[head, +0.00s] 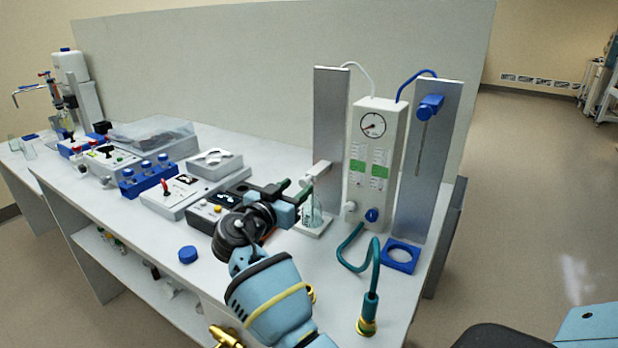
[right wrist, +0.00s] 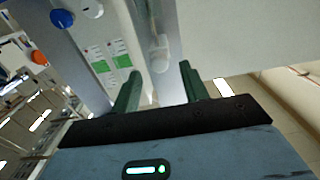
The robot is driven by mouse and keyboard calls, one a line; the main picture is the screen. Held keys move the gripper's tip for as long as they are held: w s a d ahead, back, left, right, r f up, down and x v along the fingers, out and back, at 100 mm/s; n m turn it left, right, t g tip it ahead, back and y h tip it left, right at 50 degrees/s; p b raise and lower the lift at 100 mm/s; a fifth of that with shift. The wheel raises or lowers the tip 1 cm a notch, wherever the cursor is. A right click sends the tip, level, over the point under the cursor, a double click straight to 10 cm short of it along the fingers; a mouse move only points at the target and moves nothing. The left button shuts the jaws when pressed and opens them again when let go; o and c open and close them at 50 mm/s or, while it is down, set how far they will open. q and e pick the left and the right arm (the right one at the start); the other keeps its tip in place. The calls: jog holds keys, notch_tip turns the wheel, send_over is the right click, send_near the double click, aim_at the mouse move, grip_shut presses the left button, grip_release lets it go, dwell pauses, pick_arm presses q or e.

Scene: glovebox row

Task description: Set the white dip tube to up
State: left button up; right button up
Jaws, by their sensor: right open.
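The white dip tube's white holder (head: 318,172) sits low on the left metal post (head: 331,120), just above a clear glass flask (head: 312,212) on a small white base. The tube itself is mostly hidden by the flask and my gripper. My right gripper (head: 294,192) is open, just left of the holder and close to the flask. In the right wrist view, its two green fingers (right wrist: 160,84) are apart, and the white holder (right wrist: 159,55) shows ahead between them, not gripped. My left gripper is out of view.
A white gas panel (head: 375,150) with a gauge and blue knob stands right of the post. A second post (head: 425,190) carries a blue holder (head: 430,106) high up. A teal hose (head: 350,262) and blue ring (head: 400,256) lie in front. Instruments crowd the bench leftward.

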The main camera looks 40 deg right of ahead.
aim_at(302, 183)
jog(key=x, duration=0.6)
jog(key=shift+w+d, duration=0.1)
jog(key=shift+d, duration=0.2)
jog(key=shift+c, duration=0.4)
grip_shut()
